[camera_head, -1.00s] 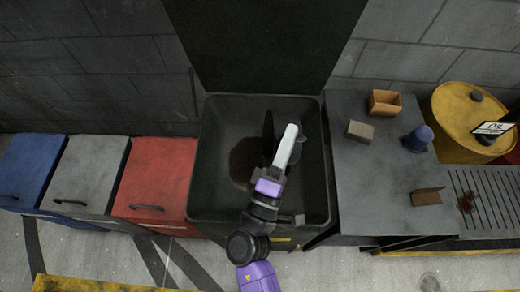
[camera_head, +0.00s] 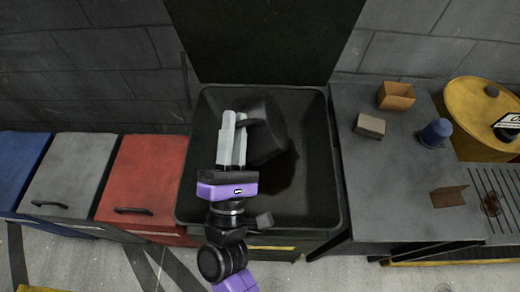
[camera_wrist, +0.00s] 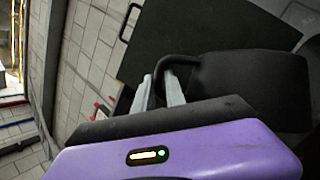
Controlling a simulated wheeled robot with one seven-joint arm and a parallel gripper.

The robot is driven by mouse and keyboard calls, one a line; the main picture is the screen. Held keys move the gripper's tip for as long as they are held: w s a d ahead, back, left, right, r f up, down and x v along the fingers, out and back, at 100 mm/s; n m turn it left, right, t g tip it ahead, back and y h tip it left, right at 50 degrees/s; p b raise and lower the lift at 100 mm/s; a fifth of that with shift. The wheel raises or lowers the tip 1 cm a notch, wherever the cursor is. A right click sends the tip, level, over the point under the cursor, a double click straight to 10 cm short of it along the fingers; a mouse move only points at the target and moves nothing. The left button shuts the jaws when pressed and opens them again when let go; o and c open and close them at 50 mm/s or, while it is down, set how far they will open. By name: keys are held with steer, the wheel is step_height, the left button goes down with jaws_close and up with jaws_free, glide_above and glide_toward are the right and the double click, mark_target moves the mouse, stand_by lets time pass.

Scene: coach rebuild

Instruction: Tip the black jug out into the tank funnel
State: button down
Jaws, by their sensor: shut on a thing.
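The black jug (camera_head: 265,137) is over the open dark bin in the head view. My gripper (camera_head: 234,122) is left of the jug and shut on its handle. In the wrist view, the jug (camera_wrist: 255,85) lies to the right, and its looped handle (camera_wrist: 182,62) passes at the gripper fingertips (camera_wrist: 160,82). The jug looks tilted; its mouth and contents are not clear. No funnel can be made out for certain. A yellow drum (camera_head: 470,105) at the right has a dark cap-like piece on top.
The dark bin (camera_head: 327,215) has a raised lid (camera_head: 265,40) behind it. A brownish dark patch shows on its floor. A grey bench (camera_head: 385,190) at right carries small boxes and a blue object (camera_head: 436,132). Red (camera_head: 152,180), grey and blue cabinets stand left.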

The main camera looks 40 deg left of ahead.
steer(key=s+a+f+n+g+y+b, duration=0.2)
steer(key=s+a+n+g+y+b, duration=0.25)
steer(key=n, duration=0.45)
steer(key=w+d+r+m+t+h+p, duration=0.1)
steer(key=m+p, duration=0.1)
steer(key=m, duration=0.1)
steer(key=w+d+r+m+t+h+p, duration=0.1)
steer(key=w+d+m+t+h+p, duration=0.1)
steer(key=m, duration=0.1)
steer(key=w+d+r+m+t+h+p, duration=0.1)
steer(key=d+m+h+p, duration=0.1)
steer(key=m, duration=0.1)
steer(key=shift+w+m+t+p, duration=0.3)
steer(key=shift+w+t+p, duration=0.05)
steer(key=shift+w, duration=0.05)
steer(key=shift+f, duration=0.3)
steer(key=shift+w+d+r+m+h+p, duration=0.35)
steer(key=shift+w+d+m+p, duration=0.15)
steer(key=shift+m, duration=0.2)
steer(key=w+d+f+m+g+h+p, duration=0.3)
steer(key=w+d+f+m+p, duration=0.3)
steer(key=w+d+m+p, duration=0.2)
steer(key=w+d+f+m+g+h+p, duration=0.4)
steer(key=w+d+f+m+p, duration=0.3)
steer(key=w+d+m, duration=0.6)
steer(key=shift+w+d+f+m+h+p, duration=0.3)
steer(key=shift+d+m+h+p, duration=0.2)
steer(key=shift+m+p, duration=0.5)
